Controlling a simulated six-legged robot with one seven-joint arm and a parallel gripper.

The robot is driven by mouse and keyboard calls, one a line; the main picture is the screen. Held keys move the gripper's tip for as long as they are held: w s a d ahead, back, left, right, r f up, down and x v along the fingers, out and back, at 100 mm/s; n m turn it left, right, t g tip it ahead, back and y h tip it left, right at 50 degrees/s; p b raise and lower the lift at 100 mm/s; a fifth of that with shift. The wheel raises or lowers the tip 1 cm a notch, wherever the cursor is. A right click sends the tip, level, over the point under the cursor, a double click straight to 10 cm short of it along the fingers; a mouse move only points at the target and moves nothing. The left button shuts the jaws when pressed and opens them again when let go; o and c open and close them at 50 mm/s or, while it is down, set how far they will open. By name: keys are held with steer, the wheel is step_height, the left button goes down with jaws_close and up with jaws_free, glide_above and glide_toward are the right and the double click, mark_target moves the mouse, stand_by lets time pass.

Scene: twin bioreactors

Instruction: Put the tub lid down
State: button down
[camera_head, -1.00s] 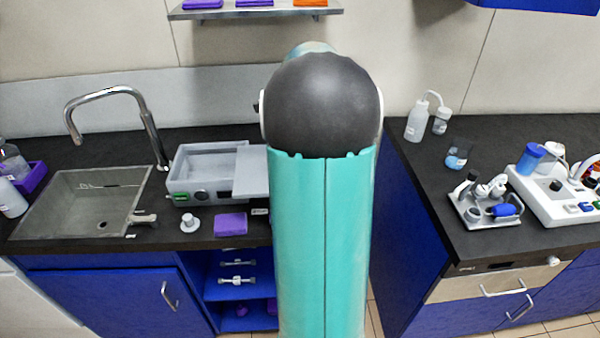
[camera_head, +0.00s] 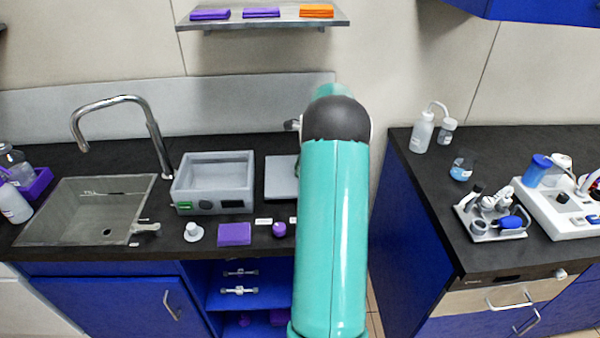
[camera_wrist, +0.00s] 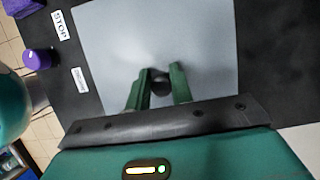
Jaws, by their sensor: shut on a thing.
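The tub lid is a flat grey plate. In the head view the lid (camera_head: 281,180) shows partly, right of the grey tub (camera_head: 213,205), with my arm covering its right side. In the wrist view the lid (camera_wrist: 150,35) fills the middle. My gripper (camera_wrist: 161,76) has its green fingers shut on the dark knob (camera_wrist: 160,87) of the lid. The lid looks flat and low over the dark counter; I cannot tell whether it touches. In the head view the gripper is hidden behind my arm. The tub stands open at the top.
A purple block (camera_head: 234,234), a white stoppered piece (camera_head: 193,232) and a purple knob-like piece (camera_head: 279,229) lie along the counter's front edge. The sink (camera_head: 85,210) is at left. A second counter (camera_head: 430,190) with bottles and instruments stands right, across a gap.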

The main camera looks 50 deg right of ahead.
steer(key=shift+f, duration=1.3)
steer(key=shift+f, duration=0.15)
steer(key=c, duration=1.2)
jaws_free()
steer(key=shift+c, duration=0.2)
steer(key=v, duration=1.2)
